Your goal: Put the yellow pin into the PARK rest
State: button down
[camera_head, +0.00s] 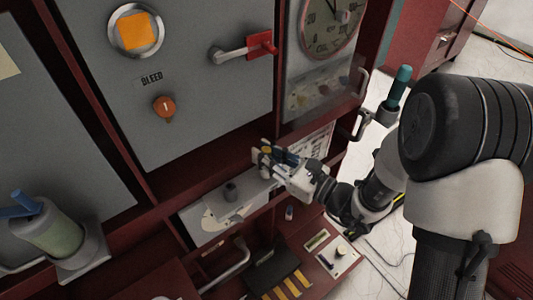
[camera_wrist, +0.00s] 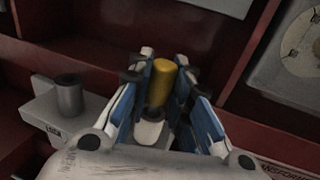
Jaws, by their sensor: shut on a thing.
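My gripper (camera_head: 268,157) is shut on the yellow pin (camera_wrist: 160,82), with its blue pads on either side of it in the wrist view. The pin stands roughly upright, and its rounded yellow top also shows in the head view (camera_head: 266,149). A pale, rounded piece (camera_wrist: 149,131) shows below the pin between the fingers; I cannot tell whether the pin touches it. A short grey cylinder (camera_wrist: 69,93) with a LOCK label stands left of the gripper, also in the head view (camera_head: 230,191). I cannot make out a PARK label; the rest may be hidden by my gripper.
The grey plate (camera_head: 205,222) lies on a dark red shelf below the grey cabinet door (camera_head: 190,100). The red-handled lever (camera_head: 245,50) and gauge (camera_head: 331,22) are above.

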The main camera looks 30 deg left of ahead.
jog(key=c, duration=1.4)
grip_release()
jog(key=shift+d, duration=0.1)
jog(key=v, duration=1.2)
